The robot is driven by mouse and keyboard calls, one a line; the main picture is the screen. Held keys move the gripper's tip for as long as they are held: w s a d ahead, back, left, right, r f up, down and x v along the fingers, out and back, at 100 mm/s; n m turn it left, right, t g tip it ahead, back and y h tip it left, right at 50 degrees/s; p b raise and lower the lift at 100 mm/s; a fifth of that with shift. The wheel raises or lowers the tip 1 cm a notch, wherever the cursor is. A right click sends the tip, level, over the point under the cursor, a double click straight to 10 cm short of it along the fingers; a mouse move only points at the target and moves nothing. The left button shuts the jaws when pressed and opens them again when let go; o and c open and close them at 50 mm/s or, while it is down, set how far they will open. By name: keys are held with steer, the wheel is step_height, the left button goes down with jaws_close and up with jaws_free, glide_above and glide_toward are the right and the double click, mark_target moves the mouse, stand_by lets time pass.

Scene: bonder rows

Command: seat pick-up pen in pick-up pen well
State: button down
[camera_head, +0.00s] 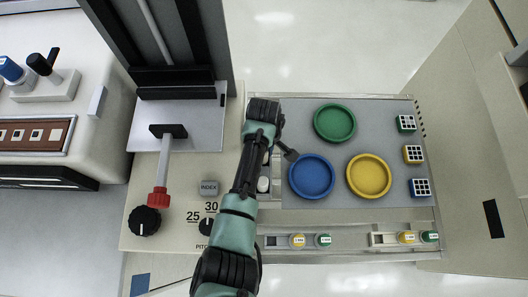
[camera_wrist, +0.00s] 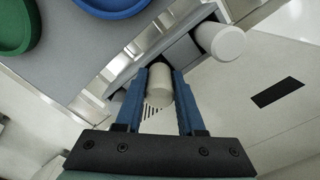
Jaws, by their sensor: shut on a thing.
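My gripper (camera_wrist: 160,74) has its two blue fingers closed on the sides of a pale cylinder, which I take to be the pick-up pen (camera_wrist: 160,88). The pen's rounded end points toward the metal rack (camera_wrist: 128,60), which has dark recesses. I cannot tell which recess is the pen well, or whether the pen touches the rack. A second white cylinder (camera_wrist: 222,42) stands at the rack's right part. In the head view my arm covers much of the rack (camera_head: 276,186) and hides the fingertips; a white rounded end (camera_head: 263,184) shows beside the arm.
Green (camera_head: 335,123), blue (camera_head: 312,176) and yellow (camera_head: 369,176) dishes lie on the grey mat (camera_head: 375,113) right of the arm. Small gridded boxes (camera_head: 413,154) line its right side. Labelled jars (camera_head: 323,240) stand along the front. A red-collared lever (camera_head: 161,185) rises at left.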

steer(key=shift+f, duration=0.25)
steer(key=shift+c, duration=2.2)
jaws_free()
steer(key=shift+r, duration=0.15)
step_height(320, 180, up, 13)
steer(key=p, duration=0.1)
steer(key=shift+p, duration=0.3)
